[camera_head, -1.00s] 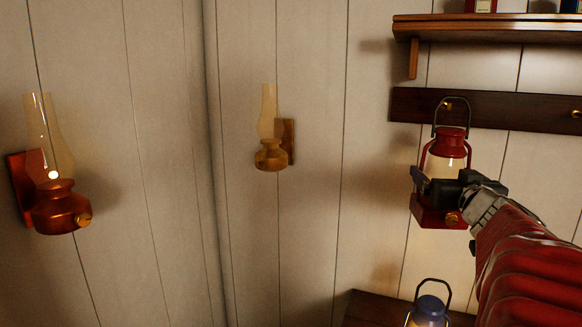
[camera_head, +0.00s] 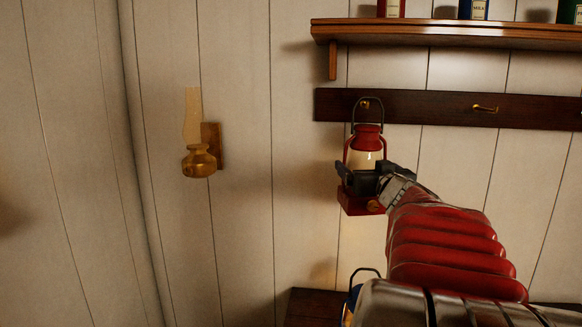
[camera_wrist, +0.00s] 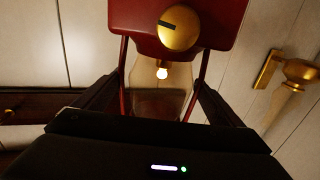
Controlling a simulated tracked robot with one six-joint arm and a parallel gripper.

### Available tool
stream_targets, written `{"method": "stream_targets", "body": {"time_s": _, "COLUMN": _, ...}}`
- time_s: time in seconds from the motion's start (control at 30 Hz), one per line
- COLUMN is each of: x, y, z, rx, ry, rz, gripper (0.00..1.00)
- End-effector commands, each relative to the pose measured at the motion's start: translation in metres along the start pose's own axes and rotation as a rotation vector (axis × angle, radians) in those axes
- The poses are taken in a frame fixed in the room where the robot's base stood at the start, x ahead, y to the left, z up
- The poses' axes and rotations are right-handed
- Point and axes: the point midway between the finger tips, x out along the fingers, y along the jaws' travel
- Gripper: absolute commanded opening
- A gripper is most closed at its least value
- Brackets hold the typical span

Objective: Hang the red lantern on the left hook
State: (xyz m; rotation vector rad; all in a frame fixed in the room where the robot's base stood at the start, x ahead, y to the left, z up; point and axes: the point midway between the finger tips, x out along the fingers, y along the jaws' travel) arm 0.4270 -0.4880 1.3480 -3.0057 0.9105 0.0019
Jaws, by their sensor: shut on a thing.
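The red lantern (camera_head: 368,132) is upright in front of the wall, under the left end of the dark hook board (camera_head: 425,106). My gripper (camera_head: 362,180) is shut on its lower body. The wire handle stands up, and the brass left hook (camera_head: 365,104) shows inside its loop in the head view. I cannot tell whether the handle is over the hook or only in front of it. In the wrist view the lantern (camera_wrist: 218,18) appears upside down, its glass lit, with my fingers (camera_wrist: 158,92) on both sides.
Another brass hook (camera_head: 485,108) is free to the right. A shelf (camera_head: 440,34) with tins is above the board. A brass wall lamp (camera_head: 199,160) hangs to the left. Below, a blue lantern (camera_head: 352,293) is mostly hidden by my arm, near a dark wooden surface (camera_head: 300,303).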

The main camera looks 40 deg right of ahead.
Motion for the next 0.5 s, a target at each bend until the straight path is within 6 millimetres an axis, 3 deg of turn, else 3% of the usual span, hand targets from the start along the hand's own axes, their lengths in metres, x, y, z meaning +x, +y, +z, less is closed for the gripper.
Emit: {"method": "stream_targets", "body": {"time_s": 0.5, "x": 0.018, "y": 0.005, "z": -0.002, "rx": -0.002, "ry": 0.006, "rz": 0.000, "gripper": 0.38}}
